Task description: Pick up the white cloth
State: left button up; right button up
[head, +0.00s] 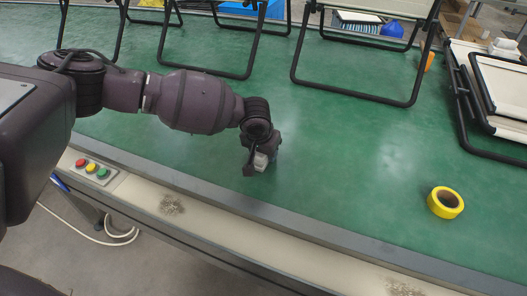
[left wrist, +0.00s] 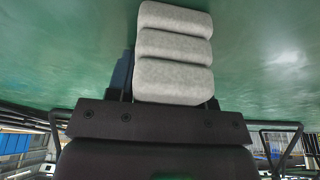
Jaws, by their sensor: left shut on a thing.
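The white cloth (head: 261,162) is a small folded bundle at my left gripper (head: 260,158) in the head view, near the front edge of the green table. In the left wrist view the cloth (left wrist: 174,50) shows as pale grey-white folds in several thick bands, reaching out from the gripper's dark body. My left gripper is shut on the cloth. Its fingers are mostly hidden by the cloth. I cannot tell whether the cloth touches the green surface. My right gripper is not in view.
A yellow tape roll (head: 445,202) lies on the green table (head: 340,160) at right. Black folding frames (head: 355,95) stand along the back. Light panels in black frames (head: 500,90) lie at the far right. A button box (head: 92,170) sits on the front ledge. The table's middle is clear.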

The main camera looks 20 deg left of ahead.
pick_arm(q)
jog(key=shift+f, duration=0.1)
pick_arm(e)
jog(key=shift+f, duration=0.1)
pick_arm(q)
notch_tip(320, 180, up, 7)
jog(key=shift+w+r+p, duration=0.1)
jog(key=shift+p, duration=0.65)
notch_tip(320, 180, up, 13)
jog(key=p, duration=0.3)
jog(key=shift+r, duration=0.2)
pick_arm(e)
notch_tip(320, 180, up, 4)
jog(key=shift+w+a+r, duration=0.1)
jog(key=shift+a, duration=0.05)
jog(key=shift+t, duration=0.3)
